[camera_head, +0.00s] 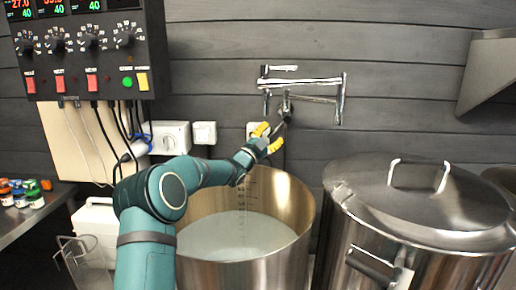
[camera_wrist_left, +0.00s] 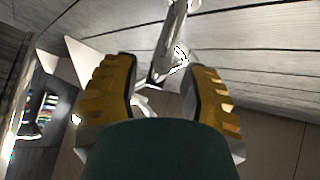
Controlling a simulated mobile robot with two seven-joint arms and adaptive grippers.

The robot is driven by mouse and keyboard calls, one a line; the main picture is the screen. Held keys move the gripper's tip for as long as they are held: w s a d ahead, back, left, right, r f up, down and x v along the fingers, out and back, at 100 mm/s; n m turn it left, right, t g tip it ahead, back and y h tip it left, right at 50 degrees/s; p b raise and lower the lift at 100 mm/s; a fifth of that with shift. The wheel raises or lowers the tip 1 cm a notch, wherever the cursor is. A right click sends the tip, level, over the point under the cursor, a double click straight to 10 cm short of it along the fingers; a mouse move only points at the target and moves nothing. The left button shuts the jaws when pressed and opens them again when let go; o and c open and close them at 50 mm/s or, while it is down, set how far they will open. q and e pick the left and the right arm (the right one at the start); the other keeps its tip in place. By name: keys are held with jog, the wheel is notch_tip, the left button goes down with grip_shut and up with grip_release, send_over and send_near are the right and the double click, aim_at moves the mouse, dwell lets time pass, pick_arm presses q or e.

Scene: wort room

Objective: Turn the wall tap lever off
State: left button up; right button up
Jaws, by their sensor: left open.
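The chrome wall tap (camera_head: 328,82) is fixed to the dark plank wall, with a folded arm of horizontal and upright tubes. A chrome part of the tap hangs at its left side, near my left gripper (camera_head: 270,137). The gripper is open, its yellow-padded fingers spread just below this part. In the left wrist view the two yellow fingers (camera_wrist_left: 160,88) stand apart, and a chrome tube of the tap (camera_wrist_left: 172,45) shows between and beyond them. I cannot tell which piece is the lever, or whether a finger touches it. My right gripper is not in view.
An open steel pot (camera_head: 300,205) with pale liquid stands below the tap. A lidded steel kettle (camera_head: 425,205) is at the right. A control box (camera_head: 90,50) with cables hangs at the upper left. Wall sockets (camera_head: 204,133) sit behind my arm.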

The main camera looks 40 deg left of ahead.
pick_arm(q)
jog(key=v, duration=0.8)
jog(key=shift+s, duration=0.3)
jog(key=shift+a+f, duration=0.1)
jog(key=shift+f, duration=0.05)
